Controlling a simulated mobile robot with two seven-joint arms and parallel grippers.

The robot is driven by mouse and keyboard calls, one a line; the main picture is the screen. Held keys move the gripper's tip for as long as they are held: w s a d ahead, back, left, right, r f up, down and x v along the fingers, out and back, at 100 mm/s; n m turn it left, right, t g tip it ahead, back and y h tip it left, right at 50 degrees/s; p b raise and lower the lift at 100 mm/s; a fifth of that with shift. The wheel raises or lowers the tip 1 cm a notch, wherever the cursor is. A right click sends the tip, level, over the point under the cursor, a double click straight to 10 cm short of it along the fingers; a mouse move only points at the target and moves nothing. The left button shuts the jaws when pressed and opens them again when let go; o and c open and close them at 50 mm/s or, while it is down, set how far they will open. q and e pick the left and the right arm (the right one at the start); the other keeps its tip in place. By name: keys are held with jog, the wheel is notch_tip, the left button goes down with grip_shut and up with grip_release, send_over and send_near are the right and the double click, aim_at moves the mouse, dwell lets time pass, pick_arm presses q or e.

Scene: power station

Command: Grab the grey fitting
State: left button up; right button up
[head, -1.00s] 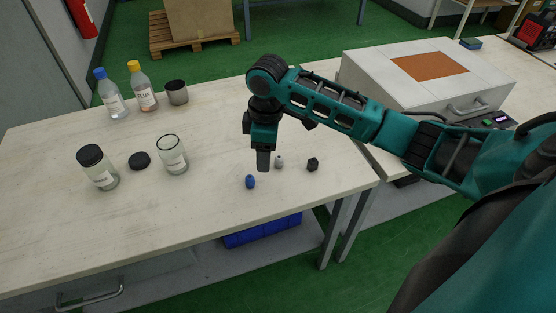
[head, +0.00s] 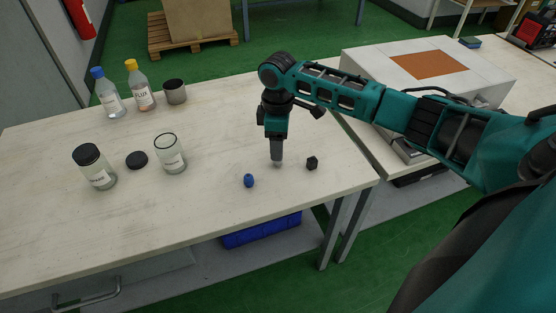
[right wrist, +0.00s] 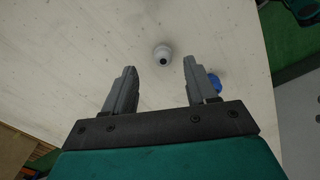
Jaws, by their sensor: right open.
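The grey fitting (right wrist: 162,54) is small and round with a dark opening, and it stands on the pale bench in the right wrist view. It shows just beyond the fingertips, between the lines of the two fingers. In the head view my right gripper (head: 277,161) points down over that spot and hides the fitting all or nearly all. The right gripper (right wrist: 160,68) is open, with nothing held between its fingers. My left gripper is out of view.
A blue fitting (head: 249,180) stands left of the right gripper, and a black fitting (head: 312,163) stands to its right. An open glass jar (head: 170,154), a lidded jar (head: 96,167) and a black lid (head: 137,160) are farther left. The bench front is clear.

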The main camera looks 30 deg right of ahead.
notch_tip(320, 180, down, 4)
jog(key=shift+s+a+f, duration=0.1)
jog(key=shift+s+f, duration=0.05)
jog(key=shift+c, duration=0.3)
grip_shut()
dwell(0.4)
